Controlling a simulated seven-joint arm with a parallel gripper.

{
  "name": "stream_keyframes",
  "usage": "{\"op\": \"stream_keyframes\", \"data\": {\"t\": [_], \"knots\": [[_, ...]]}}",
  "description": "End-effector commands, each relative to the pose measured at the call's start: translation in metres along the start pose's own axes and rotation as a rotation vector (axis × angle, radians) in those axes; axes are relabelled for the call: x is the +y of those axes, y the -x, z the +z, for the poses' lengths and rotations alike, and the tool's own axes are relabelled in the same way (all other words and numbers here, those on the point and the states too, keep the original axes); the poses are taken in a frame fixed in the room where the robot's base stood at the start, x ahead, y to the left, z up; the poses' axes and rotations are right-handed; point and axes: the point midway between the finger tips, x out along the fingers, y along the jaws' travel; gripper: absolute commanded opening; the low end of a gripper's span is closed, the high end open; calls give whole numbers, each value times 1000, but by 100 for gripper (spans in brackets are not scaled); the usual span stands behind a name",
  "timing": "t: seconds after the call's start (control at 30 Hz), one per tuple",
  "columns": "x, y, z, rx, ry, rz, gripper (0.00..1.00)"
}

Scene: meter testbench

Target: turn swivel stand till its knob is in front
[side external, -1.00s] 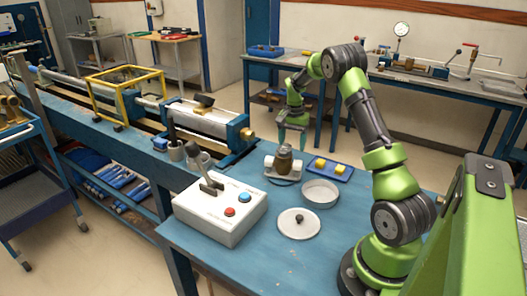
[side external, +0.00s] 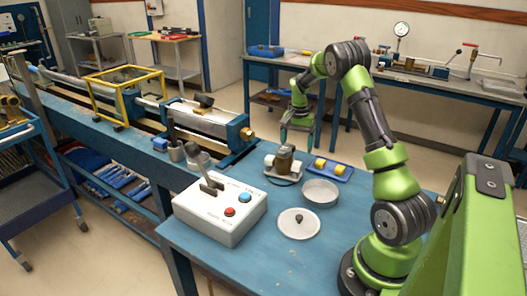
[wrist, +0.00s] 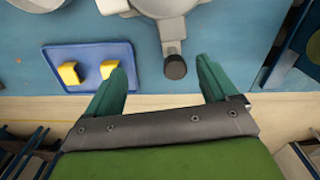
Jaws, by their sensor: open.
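The swivel stand (side external: 296,172) is a pale grey round fixture with a brown jar-like body on top, standing on the blue bench in the side view. In the wrist view part of the stand (wrist: 160,6) shows at the top edge. An arm extends from it towards my gripper and ends in a dark round knob (wrist: 175,67). My gripper (wrist: 162,76) is open, and the knob appears between its two green fingers, nearer the right one, with no visible contact. In the side view my gripper (side external: 298,138) is behind the stand; the knob is not clear there.
A blue tray (side external: 345,176) with two yellow blocks is beside the stand, also in the wrist view (wrist: 93,45). A grey round dish (side external: 321,192), a white disc with a dark knob (side external: 298,224) and a white switch box (side external: 222,212) stand nearer the side camera.

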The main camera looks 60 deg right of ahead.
Motion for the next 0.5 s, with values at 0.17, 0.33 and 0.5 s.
{"op": "stream_keyframes", "data": {"t": [0.17,0.33,0.5], "knots": [[0,0,0,0,0,0,89],[0,0,0,0,0,0,89],[-1,4,0,2,0,-1,89]]}}
